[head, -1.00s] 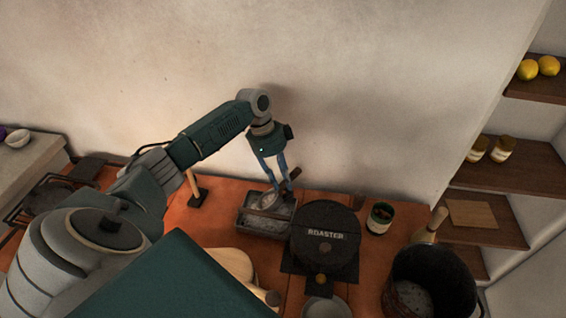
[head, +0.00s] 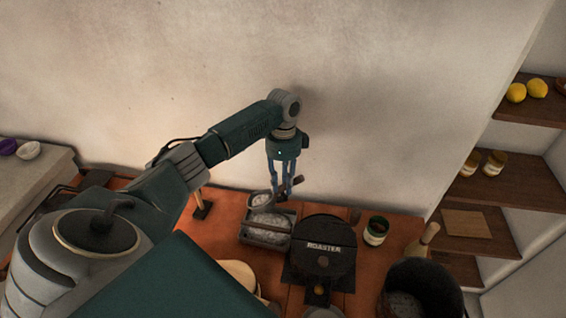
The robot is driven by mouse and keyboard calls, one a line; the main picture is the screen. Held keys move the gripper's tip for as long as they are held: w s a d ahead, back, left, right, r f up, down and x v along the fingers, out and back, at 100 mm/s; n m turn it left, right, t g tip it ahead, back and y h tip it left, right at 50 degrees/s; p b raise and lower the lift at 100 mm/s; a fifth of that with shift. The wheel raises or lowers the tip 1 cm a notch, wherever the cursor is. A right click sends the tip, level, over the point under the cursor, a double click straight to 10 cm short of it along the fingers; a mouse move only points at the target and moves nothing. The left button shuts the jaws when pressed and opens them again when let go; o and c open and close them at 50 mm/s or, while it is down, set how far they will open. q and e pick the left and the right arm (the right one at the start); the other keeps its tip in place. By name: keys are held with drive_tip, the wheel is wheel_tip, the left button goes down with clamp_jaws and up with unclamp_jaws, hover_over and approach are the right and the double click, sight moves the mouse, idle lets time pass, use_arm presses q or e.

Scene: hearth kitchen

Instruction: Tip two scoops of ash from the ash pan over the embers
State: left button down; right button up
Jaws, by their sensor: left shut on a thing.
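The ash pan (head: 250,238) is a grey rectangular tray on the orange worktop, with pale grey ash in it. My left gripper (head: 282,197) is above the pan's back right part, shut on the dark handle of a small scoop. The scoop's bowl (head: 261,199) points left over the pan's back edge, and it looks pale grey inside. Whether it clears the pan's rim is hard to tell. A dark bucket (head: 440,277) at the front right has grey, lumpy contents; no glowing embers show. My right gripper is not in view.
A black roaster (head: 325,240) stands right beside the pan. A labelled tin (head: 376,231) and a wooden-handled brush (head: 424,241) stand right of it. Shelves (head: 497,185) are at the right. A plain wall rises behind the worktop.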

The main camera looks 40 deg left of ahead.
sight(281, 189)
use_arm(q)
drive_tip(key=shift+r+y+p, duration=0.3)
drive_tip(key=shift+r+p, duration=0.05)
drive_tip(key=shift+r, duration=0.4)
wheel_tip(281, 189, up, 2)
drive_tip(key=shift+w+r+g+y+p, duration=0.1)
drive_tip(key=shift+g+y+p, duration=0.35)
drive_tip(key=shift+p, duration=0.55)
wheel_tip(281, 189, up, 2)
drive_tip(key=shift+r+g+y+p, duration=0.2)
drive_tip(key=shift+g+y+p, duration=0.3)
drive_tip(key=shift+p, duration=0.3)
drive_tip(key=shift+r+y+p, duration=0.35)
drive_tip(key=shift+r+p, duration=0.05)
drive_tip(key=shift+r, duration=0.35)
drive_tip(key=shift+r+g+y, duration=0.5)
drive_tip(key=shift+r+g, duration=0.05)
drive_tip(key=shift+r, duration=0.35)
